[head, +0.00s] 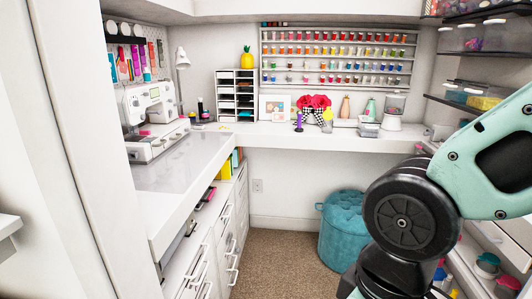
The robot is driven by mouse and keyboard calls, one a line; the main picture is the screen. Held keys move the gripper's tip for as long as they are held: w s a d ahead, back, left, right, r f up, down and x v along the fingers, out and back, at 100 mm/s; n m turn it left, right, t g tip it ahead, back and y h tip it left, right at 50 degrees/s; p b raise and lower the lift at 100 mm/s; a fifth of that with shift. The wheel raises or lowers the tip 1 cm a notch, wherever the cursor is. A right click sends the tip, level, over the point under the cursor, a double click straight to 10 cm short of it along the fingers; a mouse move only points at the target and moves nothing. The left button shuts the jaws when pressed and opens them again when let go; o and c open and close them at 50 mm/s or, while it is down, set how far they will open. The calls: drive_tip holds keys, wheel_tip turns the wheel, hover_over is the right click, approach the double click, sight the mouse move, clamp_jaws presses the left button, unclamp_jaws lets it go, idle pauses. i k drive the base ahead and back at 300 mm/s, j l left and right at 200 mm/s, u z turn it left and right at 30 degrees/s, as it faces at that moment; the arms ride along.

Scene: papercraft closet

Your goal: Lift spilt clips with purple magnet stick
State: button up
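My arm fills the lower right of the head view and hides part of the right side. My gripper is out of view.
The white counter (185,170) runs along the left, with a sewing machine (150,112) on it and drawers below. A teal tufted stool (342,228) stands by the back wall. Shelves with bins (485,95) line the right. Carpet (270,265) is clear in the middle.

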sight(298, 129)
drive_tip(key=i+l+u, duration=0.1)
drive_tip(key=i+l, duration=0.7)
drive_tip(key=l, duration=0.15)
drive_tip(key=i+l+u, duration=0.2)
drive_tip(key=i, duration=0.2)
drive_tip(key=i+l+u, duration=0.2)
drive_tip(key=i, duration=0.2)
drive_tip(key=i+l+u, duration=0.25)
drive_tip(key=i, duration=0.15)
